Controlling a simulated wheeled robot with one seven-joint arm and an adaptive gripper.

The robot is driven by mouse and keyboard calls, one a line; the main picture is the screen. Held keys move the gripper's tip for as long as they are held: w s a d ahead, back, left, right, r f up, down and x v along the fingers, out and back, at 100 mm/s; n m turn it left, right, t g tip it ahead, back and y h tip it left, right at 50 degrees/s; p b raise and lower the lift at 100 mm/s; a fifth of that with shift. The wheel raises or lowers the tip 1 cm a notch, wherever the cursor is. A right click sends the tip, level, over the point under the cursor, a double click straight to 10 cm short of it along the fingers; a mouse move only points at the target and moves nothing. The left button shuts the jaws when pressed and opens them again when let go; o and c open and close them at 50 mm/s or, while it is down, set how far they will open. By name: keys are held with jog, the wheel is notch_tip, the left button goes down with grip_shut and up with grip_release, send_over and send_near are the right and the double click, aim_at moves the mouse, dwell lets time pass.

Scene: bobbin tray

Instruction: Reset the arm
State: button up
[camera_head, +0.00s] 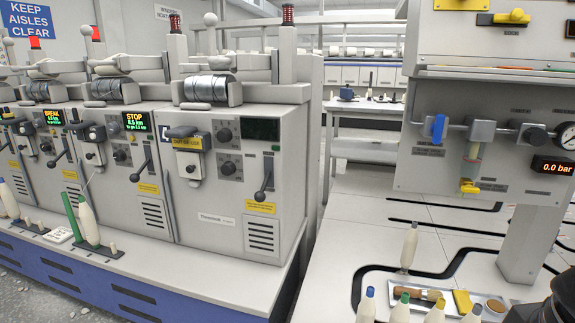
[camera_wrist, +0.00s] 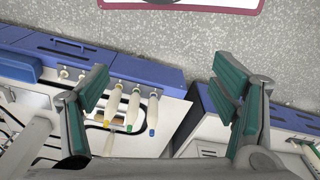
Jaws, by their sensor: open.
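My gripper (camera_wrist: 164,85) shows in the wrist view with its two green-padded fingers spread wide apart and nothing between them. Beyond the fingers, several cream bobbins with coloured tips, such as a yellow-tipped one (camera_wrist: 113,106), stand by a blue-fronted bench (camera_wrist: 145,73). They look apart from the fingers. A dark rounded part at the lower right corner of the head view looks like my arm; no fingers can be made out there.
The head view shows a metal tray (camera_head: 396,272) and coloured-tip bobbins (camera_head: 401,308) on the right bench. A grey panel with a gauge (camera_head: 538,137) hangs above. Spinning machines (camera_head: 215,165) fill the left. Grey floor (camera_wrist: 200,45) shows in the wrist view.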

notch_tip(320, 180, up, 38)
jog(key=s+t+p, duration=0.2)
jog(key=t+p, duration=0.1)
jog(key=p, duration=3.3)
jog(key=shift+d+f, duration=0.1)
jog(key=shift+f, duration=0.05)
dwell(1.6)
